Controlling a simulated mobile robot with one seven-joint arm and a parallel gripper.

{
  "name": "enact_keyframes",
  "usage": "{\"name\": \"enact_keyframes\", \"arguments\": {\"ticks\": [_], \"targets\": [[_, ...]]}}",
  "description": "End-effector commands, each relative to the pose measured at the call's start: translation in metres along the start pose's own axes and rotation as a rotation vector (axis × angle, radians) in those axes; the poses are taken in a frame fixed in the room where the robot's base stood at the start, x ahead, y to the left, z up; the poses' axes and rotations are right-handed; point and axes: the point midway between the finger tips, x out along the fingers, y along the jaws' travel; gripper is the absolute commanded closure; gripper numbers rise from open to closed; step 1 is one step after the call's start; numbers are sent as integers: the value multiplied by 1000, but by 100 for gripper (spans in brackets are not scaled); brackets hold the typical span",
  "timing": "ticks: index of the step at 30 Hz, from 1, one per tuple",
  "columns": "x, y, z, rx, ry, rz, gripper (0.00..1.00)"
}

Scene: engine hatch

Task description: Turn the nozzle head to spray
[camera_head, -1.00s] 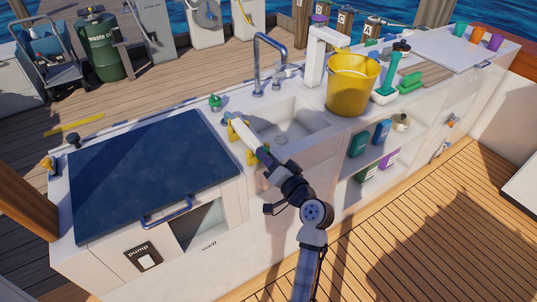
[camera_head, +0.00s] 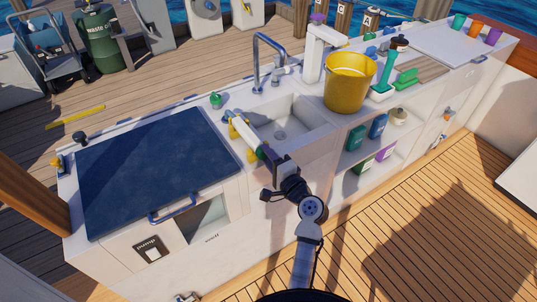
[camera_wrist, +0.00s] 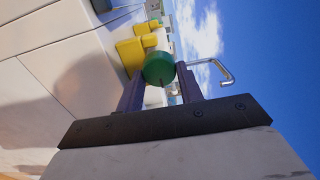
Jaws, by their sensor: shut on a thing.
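The nozzle (camera_head: 243,131) is a white cylinder lying in yellow clips (camera_head: 232,131) on the counter between the blue hatch and the sink. In the wrist view its round green head (camera_wrist: 158,68) faces me, with the yellow clips (camera_wrist: 131,52) just behind it. My gripper (camera_wrist: 160,82) has one finger on each side of the green head and is shut on it. In the head view my gripper (camera_head: 262,152) comes to the nozzle from the front. Any marks on the head are too small to read.
The sink (camera_head: 290,120) with its tap (camera_head: 262,60) is right of the nozzle. A yellow bucket (camera_head: 349,82) stands beyond it. The blue hatch lid (camera_head: 150,170) with a handle lies left. A small green-topped item (camera_head: 216,100) stands behind the nozzle.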

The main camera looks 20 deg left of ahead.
Motion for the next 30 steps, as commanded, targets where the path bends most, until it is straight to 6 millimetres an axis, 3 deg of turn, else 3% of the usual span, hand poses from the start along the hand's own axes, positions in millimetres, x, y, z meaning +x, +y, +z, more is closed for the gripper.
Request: {"name": "enact_keyframes", "arguments": {"ticks": [16, 17, 21, 30], "targets": [[0, 0, 0, 25, 0, -1, 86], [0, 0, 0, 25, 0, -1, 61], [0, 0, 0, 25, 0, 0, 43], [-1, 0, 0, 24, 0, 0, 42]]}}
